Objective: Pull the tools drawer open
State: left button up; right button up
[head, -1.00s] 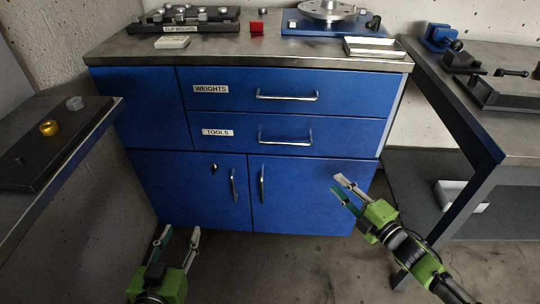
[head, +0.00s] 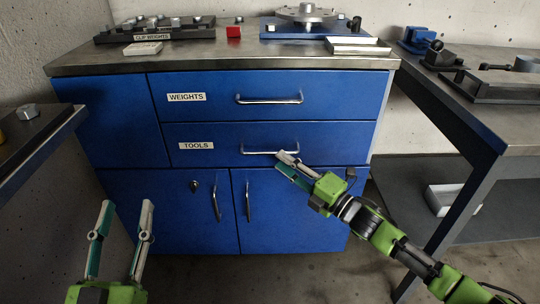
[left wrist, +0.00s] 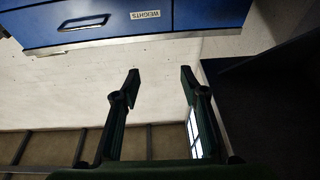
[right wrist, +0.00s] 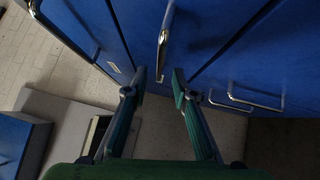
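The tools drawer (head: 228,152) is the lower blue drawer, marked with a TOOLS label (head: 196,146), and is closed. Its silver bar handle (head: 256,152) is partly hidden by my right gripper (head: 282,161) in the head view. In the right wrist view, this handle (right wrist: 162,50) lies just ahead of the gap between my right fingertips (right wrist: 159,76). The right gripper is open; I cannot tell whether it touches the handle. My left gripper (head: 125,210) is open and empty, low at the left, apart from the cabinet; its fingers also show in the left wrist view (left wrist: 160,75).
The weights drawer (head: 220,97) above and the cupboard doors (head: 165,210) below are closed. Their handles protrude. The cabinet top (head: 230,60) bears a clip-weights rack and a rotor rig. Side benches stand at left (head: 40,135) and right (head: 470,110).

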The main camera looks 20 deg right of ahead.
aim_at(270, 153)
pick_arm(q)
jog(key=shift+s+r+t+h+b, duration=0.2)
jog(key=shift+s+r+t, duration=0.3)
jog(key=shift+r, duration=0.4)
jog(key=shift+s+r+t+h+b, duration=0.2)
jog(key=shift+s+r+t, duration=0.25)
jog(key=shift+r, duration=0.4)
jog(key=shift+s+r+t+h+b, duration=0.15)
jog(key=shift+s+r+t, duration=0.3)
jog(key=shift+r, duration=0.45)
pick_arm(e)
jog(key=shift+x, duration=3)
pick_arm(q)
jog(key=shift+w, duration=0.1)
pick_arm(e)
jog(key=shift+d, duration=0.1)
grip_shut()
